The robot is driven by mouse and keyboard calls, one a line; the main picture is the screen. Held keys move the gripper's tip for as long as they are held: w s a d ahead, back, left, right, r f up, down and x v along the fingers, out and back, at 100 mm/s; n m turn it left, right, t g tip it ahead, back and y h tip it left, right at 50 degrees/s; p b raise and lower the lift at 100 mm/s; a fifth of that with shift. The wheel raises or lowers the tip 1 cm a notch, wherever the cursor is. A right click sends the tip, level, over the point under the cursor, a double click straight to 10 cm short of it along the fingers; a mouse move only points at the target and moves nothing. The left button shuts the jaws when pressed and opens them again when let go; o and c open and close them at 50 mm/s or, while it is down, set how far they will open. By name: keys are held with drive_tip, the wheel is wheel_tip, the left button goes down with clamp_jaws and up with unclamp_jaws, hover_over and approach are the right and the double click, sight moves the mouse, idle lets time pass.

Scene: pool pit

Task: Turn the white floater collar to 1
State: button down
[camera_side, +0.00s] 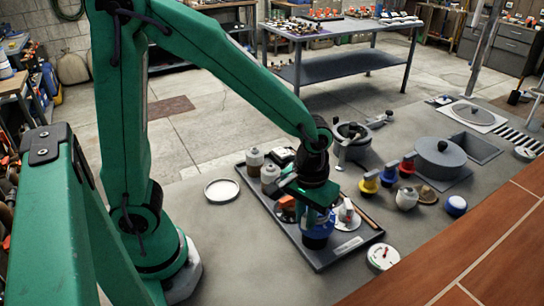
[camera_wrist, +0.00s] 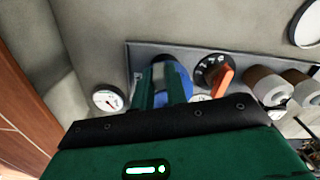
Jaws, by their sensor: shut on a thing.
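My gripper (camera_side: 317,222) points down over the near part of the dark tray (camera_side: 325,264). Its fingers are shut on a blue round thing (camera_side: 316,242), which stands upright on the tray. In the wrist view the fingers (camera_wrist: 163,86) lie across this blue thing (camera_wrist: 184,80), which has a pale upper edge. The fingers hide much of it. No collar number can be read, and I cannot tell whether this is the white floater. A white piece with a red mark (camera_side: 347,213) stands close to the right of the gripper. A white jar-like thing (camera_side: 406,199) stands farther right, off the tray.
An orange-handled dial (camera_wrist: 217,80) and two brown-and-white bottles (camera_wrist: 265,85) are beside the gripper on the tray. A round gauge (camera_side: 383,257) lies off the tray's near right corner. Yellow (camera_side: 369,183), blue and red pieces stand to the right. A white dish (camera_side: 221,190) lies left.

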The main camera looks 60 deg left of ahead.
drive_tip(key=shift+a+m, duration=0.5)
drive_tip(key=shift+m, duration=0.7)
drive_tip(key=shift+a+m, duration=0.55)
drive_tip(key=shift+m, duration=0.65)
drive_tip(key=shift+a+m, duration=0.5)
drive_tip(key=shift+m, duration=0.7)
drive_tip(key=c, duration=1.4)
unclamp_jaws()
drive_tip(key=shift+r, duration=0.15)
wheel_tip(320, 180, up, 8)
drive_tip(key=shift+f, duration=0.2)
